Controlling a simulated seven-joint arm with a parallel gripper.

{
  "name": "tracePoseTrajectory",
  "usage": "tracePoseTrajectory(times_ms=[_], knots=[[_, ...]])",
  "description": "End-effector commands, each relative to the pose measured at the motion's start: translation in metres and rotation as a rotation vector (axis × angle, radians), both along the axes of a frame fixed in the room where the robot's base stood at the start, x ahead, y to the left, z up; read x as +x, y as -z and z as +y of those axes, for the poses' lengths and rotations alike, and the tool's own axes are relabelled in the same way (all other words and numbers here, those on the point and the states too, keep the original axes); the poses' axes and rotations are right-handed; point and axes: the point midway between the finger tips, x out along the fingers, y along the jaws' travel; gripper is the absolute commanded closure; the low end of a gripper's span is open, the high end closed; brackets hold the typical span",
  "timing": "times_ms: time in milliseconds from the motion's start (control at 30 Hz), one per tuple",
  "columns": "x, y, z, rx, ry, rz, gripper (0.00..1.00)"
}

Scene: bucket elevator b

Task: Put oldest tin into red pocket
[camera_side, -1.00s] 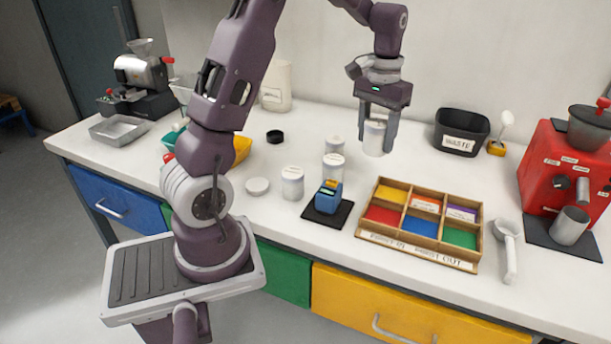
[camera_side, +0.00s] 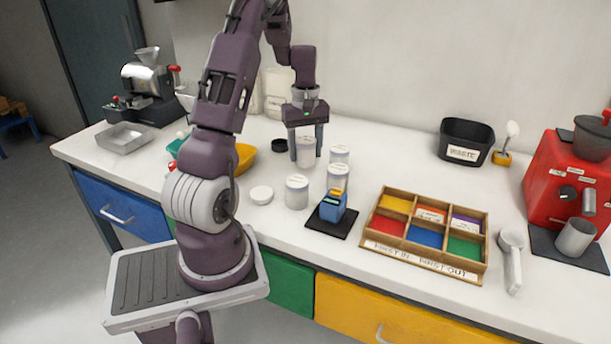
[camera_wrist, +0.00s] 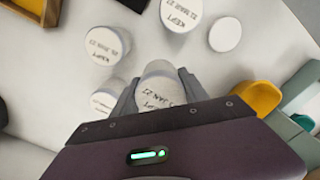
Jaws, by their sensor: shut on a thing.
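My gripper (camera_side: 306,159) is shut on a white tin (camera_side: 306,150) at the back left of the tin group; the held tin also shows between the fingers in the wrist view (camera_wrist: 161,88). Its lid has a KEPT date ending in JAN 27; the day is unclear. I cannot tell whether it touches the counter. Other white tins stand nearby: a front one (camera_side: 297,192), a middle one (camera_side: 338,178) and a back one (camera_side: 339,155). In the wrist view, one lid (camera_wrist: 180,14) reads MAR 27. The red pocket (camera_side: 386,226) is the tray's front left compartment and looks empty.
The wooden tray (camera_side: 421,263) stands right of the tins. A blue device (camera_side: 333,205) on a black pad sits between them. A white disc (camera_side: 261,195) lies left of the tins. A black waste bin (camera_side: 465,141) stands at the back right. The counter between bin and tins is clear.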

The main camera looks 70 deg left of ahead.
Motion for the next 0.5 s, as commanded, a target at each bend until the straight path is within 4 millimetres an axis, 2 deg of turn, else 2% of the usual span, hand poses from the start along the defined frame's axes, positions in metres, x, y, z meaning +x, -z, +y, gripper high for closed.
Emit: tracePoseTrajectory(times_ms=[200, 300, 500], knots=[[0.000, 0.042, -0.001, -0.004, -0.001, 0.001, 0.95], [0.000, 0.057, 0.000, -0.001, 0.000, 0.000, 0.95], [0.000, 0.060, 0.000, 0.002, 0.001, -0.002, 0.95]])
